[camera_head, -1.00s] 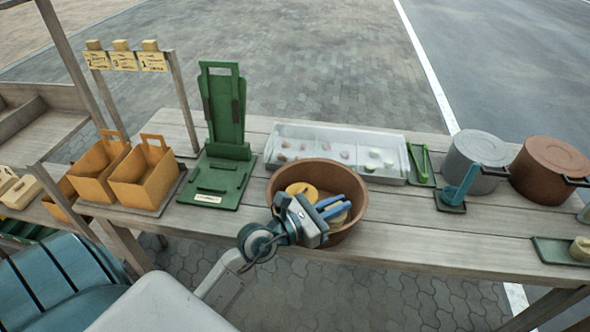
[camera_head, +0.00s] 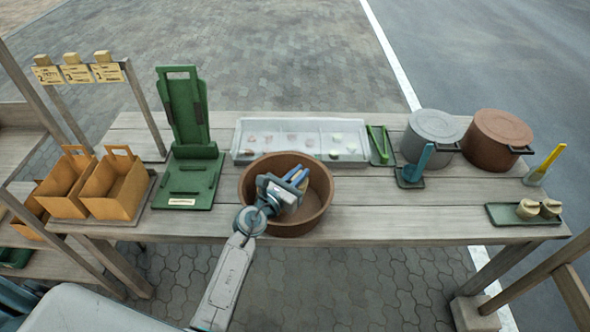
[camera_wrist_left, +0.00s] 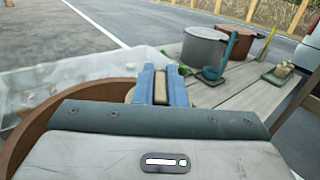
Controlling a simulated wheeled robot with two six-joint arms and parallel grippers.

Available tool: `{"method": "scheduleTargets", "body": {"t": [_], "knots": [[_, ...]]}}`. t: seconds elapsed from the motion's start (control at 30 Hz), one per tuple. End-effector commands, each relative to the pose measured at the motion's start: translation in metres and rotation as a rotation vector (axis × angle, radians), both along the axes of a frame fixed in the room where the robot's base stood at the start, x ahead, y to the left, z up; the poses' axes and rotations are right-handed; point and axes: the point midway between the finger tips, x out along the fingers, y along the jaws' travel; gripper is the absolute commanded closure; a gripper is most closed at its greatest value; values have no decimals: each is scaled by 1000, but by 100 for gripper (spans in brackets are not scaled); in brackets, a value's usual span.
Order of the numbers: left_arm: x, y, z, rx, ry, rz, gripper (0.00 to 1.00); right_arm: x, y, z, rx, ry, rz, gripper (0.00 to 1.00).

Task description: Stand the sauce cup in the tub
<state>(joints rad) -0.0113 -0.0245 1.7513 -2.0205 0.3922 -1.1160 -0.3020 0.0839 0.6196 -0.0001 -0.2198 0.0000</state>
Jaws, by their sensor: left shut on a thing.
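The tub (camera_head: 257,213) is a round brown bowl near the table's front edge; its curved rim (camera_wrist_left: 22,135) also shows in the left wrist view. My left gripper (camera_head: 296,178) is over the tub, with its blue fingers reaching inside the rim. It is shut on a small tan thing (camera_wrist_left: 161,88), seen between the fingers in the left wrist view, which looks like the sauce cup. Most of it is hidden by the fingers, so I cannot tell whether it touches the tub's floor. My right gripper is not in view.
A clear bin (camera_head: 238,140) stands behind the tub, and a green stand (camera_head: 186,150) to its left. Orange boxes (camera_head: 113,188) are farther left. A grey pot (camera_head: 433,137), a brown pot (camera_head: 497,140) and a green tray (camera_head: 497,215) with cream cups are right. Table front right of the tub is clear.

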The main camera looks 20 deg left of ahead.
Motion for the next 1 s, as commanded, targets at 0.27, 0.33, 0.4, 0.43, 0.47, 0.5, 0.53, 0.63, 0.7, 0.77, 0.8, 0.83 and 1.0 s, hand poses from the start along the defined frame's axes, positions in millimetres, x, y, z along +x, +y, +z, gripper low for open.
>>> {"method": "scheduleTargets", "body": {"t": [0.27,0.33,0.4,0.43,0.47,0.5,0.53,0.63,0.7,0.77,0.8,0.83,1.0], "knots": [[40,18,-4,0,-1,0,100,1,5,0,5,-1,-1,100],[45,20,-5,1,-1,1,100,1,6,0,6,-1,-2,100],[53,24,-6,0,-1,1,100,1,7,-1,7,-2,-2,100],[51,23,-16,-1,3,0,100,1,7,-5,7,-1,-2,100],[50,23,-22,-3,3,0,100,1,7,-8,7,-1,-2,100],[50,23,-29,-3,3,0,100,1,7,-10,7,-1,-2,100],[50,23,-32,-2,3,0,100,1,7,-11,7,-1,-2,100],[50,22,-40,-2,1,0,100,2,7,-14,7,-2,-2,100],[50,22,-41,-1,-1,0,100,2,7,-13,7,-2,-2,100],[50,22,-40,0,-1,0,100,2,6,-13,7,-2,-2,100],[50,22,-40,0,-1,0,100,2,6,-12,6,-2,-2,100],[50,22,-40,0,-1,0,100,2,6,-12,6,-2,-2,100],[50,22,-44,-1,-1,0,100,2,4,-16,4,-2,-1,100]]}}
